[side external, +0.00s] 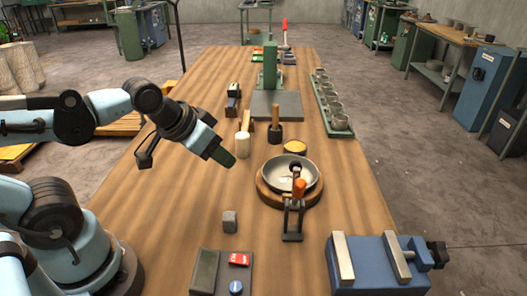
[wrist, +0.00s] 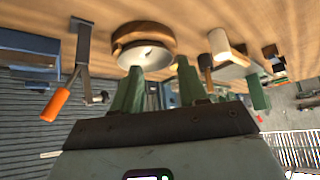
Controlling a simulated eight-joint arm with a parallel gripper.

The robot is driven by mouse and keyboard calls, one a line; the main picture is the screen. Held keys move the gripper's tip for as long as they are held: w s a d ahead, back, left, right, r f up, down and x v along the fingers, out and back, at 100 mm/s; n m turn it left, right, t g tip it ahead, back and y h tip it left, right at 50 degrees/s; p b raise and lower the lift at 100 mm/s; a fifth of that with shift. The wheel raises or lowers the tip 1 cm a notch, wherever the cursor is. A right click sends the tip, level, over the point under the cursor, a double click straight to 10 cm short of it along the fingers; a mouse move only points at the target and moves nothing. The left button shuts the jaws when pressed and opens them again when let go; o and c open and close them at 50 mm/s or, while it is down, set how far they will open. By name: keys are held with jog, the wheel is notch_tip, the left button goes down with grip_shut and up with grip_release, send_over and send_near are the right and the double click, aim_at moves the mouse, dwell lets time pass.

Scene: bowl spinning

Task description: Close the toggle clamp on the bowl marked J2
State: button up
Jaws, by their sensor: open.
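A grey metal bowl (side external: 278,174) sits on a round wooden base (side external: 263,192) right of the table's middle. A toggle clamp (side external: 291,220) stands at the base's near edge, its orange handle (side external: 299,188) raised and a dark tip reaching toward the bowl. No J2 mark is legible. My gripper (side external: 222,157) hangs above the table, left of the bowl and apart from it. In the wrist view, the bowl (wrist: 147,55) shows beyond my spread, empty green fingers (wrist: 160,82); the clamp (wrist: 82,50) and orange handle (wrist: 56,104) lie to the left, clear of them.
A blue vise (side external: 375,262) stands at the near right. Mallets (side external: 243,144) stand behind the bowl, with a green press (side external: 270,65) farther back. Bare wood lies left of the bowl.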

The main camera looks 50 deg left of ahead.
jog(key=shift+d+r, duration=0.1)
jog(key=shift+d, duration=0.1)
jog(key=c, duration=0.4)
jog(key=d+r+m, duration=0.2)
jog(key=d, duration=0.1)
jog(key=w+d+r+m, duration=0.1)
jog(key=d, duration=0.1)
jog(key=shift+d+g, duration=0.1)
jog(key=shift+g, duration=0.3)
grip_shut()
jog(key=m, duration=0.5)
send_near(297, 192)
jog(key=w+a+r, duration=0.2)
jog(key=x, duration=1)
jog(key=shift+a+y, duration=0.25)
jog(key=shift+y, duration=0.15)
jog(key=shift+w, duration=0.1)
